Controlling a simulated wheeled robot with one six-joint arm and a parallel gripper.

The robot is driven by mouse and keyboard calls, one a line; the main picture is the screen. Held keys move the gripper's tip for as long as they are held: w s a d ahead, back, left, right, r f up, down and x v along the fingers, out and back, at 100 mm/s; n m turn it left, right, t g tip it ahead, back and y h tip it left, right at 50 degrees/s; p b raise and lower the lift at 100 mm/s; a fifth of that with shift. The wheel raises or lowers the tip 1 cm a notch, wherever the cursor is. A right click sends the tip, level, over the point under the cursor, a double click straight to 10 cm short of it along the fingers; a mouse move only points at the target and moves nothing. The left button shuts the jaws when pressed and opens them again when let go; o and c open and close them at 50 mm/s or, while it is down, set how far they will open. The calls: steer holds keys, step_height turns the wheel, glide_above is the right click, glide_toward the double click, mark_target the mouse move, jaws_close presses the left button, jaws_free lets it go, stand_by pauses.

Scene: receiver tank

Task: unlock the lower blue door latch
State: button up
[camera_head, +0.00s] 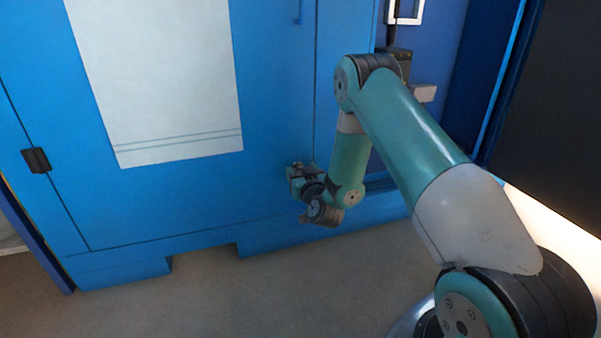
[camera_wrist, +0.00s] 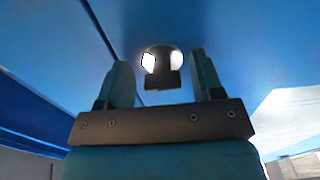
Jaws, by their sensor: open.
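The large blue door (camera_head: 275,130) stands shut in the head view. My gripper (camera_wrist: 160,60) is low by the door's right edge, and its fingers are open in the wrist view. A small dark latch (camera_wrist: 162,84) with a rounded top and two bright patches shows in the gap between the fingers, in front of the blue surface. The fingers stand apart from it on both sides. I cannot tell how deep it sits between them. In the head view the end of my arm hides the latch, and the fingertips are hard to make out.
A pale panel (camera_head: 155,75) covers much of the door. A black hinge (camera_head: 36,160) is at its left edge. A light handle frame (camera_head: 405,12) is at the top, right of the door. A dark wall (camera_head: 555,120) stands at the right. Grey floor (camera_head: 210,300) is clear in front.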

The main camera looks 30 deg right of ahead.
steer(key=shift+a, duration=0.2)
steer(key=c, duration=0.9)
steer(key=shift+c, duration=0.2)
steer(key=shift+r+n+p, duration=0.15)
steer(key=shift+n+p, duration=0.15)
steer(key=shift+p, duration=0.45)
steer(key=n+p, duration=0.2)
steer(key=p, duration=0.1)
steer(key=shift+r, duration=0.2)
steer(key=n+p, duration=0.2)
steer(key=p, duration=0.2)
steer(key=shift+n, duration=0.3)
steer(key=n+p, duration=0.2)
steer(key=p, duration=0.1)
steer(key=shift+f+n, duration=0.15)
steer(key=shift+n, duration=0.25)
steer(key=n+p, duration=0.3)
steer(key=n, duration=0.2)
steer(key=shift+f, duration=0.1)
steer(key=shift+f+n+p, duration=0.1)
steer(key=shift+n+p, duration=0.55)
steer(key=shift+n, duration=1.85)
